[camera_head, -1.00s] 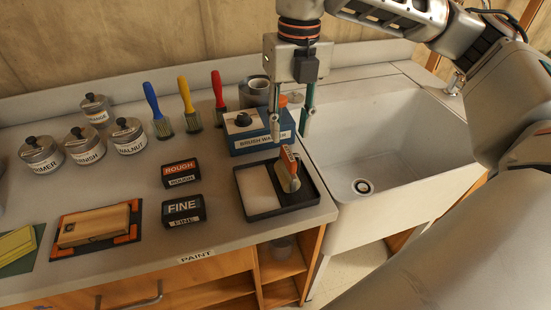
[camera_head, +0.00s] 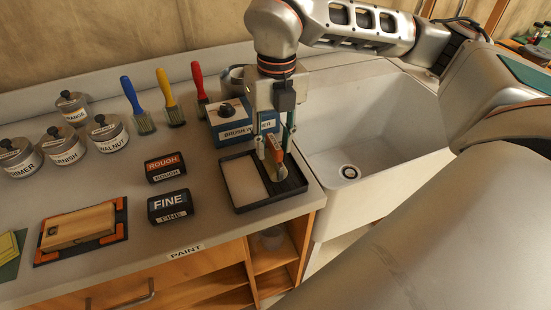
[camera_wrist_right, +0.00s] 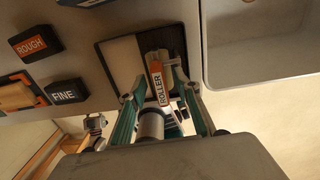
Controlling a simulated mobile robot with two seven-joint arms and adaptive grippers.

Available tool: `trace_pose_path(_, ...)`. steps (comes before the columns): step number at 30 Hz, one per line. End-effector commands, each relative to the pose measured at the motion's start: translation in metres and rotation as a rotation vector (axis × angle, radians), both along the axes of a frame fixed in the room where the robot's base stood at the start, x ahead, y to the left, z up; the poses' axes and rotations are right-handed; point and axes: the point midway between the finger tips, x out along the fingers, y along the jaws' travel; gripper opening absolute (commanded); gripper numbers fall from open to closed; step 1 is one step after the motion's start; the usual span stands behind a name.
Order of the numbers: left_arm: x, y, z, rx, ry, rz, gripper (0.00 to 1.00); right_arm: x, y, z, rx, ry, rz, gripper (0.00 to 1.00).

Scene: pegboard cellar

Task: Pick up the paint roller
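The paint roller (camera_head: 276,164), with an orange and white labelled handle, sits in the right half of a black tray (camera_head: 246,209). In the right wrist view the roller (camera_wrist_right: 158,86) shows its "ROLLER" label, and its grey cylinder is below. My right gripper (camera_head: 273,149) points down over the tray, with its teal fingers on either side of the roller's handle. The fingers stand apart as wide as before; the right wrist view also shows the gripper (camera_wrist_right: 156,78) straddling the roller. I cannot tell whether either finger touches it. My left gripper is not in view.
A blue brush washer box (camera_head: 229,128) stands just behind the tray. A white sink (camera_head: 364,120) lies to the right. ROUGH (camera_head: 165,168) and FINE (camera_head: 170,206) blocks sit left of the tray. Brushes and lidded cans (camera_head: 107,134) stand farther left.

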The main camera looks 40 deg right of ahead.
Motion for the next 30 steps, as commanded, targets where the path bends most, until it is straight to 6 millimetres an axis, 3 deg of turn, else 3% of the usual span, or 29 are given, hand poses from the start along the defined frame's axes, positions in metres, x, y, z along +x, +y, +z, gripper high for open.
trace_pose_path(1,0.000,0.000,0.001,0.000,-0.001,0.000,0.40,0.000,0.000,0.000,0.000,0.000,0.000,0.32)
trace_pose_path(5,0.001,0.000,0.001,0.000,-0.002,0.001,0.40,0.000,0.000,0.000,0.000,0.001,0.000,0.00)
trace_pose_path(20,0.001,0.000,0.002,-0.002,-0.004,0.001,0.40,0.000,0.000,0.007,0.000,-0.001,0.000,0.00)
trace_pose_path(26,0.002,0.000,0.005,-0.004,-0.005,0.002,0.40,0.001,0.000,0.033,0.000,-0.005,0.000,0.00)
trace_pose_path(30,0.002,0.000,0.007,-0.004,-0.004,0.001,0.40,0.001,0.000,0.066,0.001,-0.008,0.000,0.00)
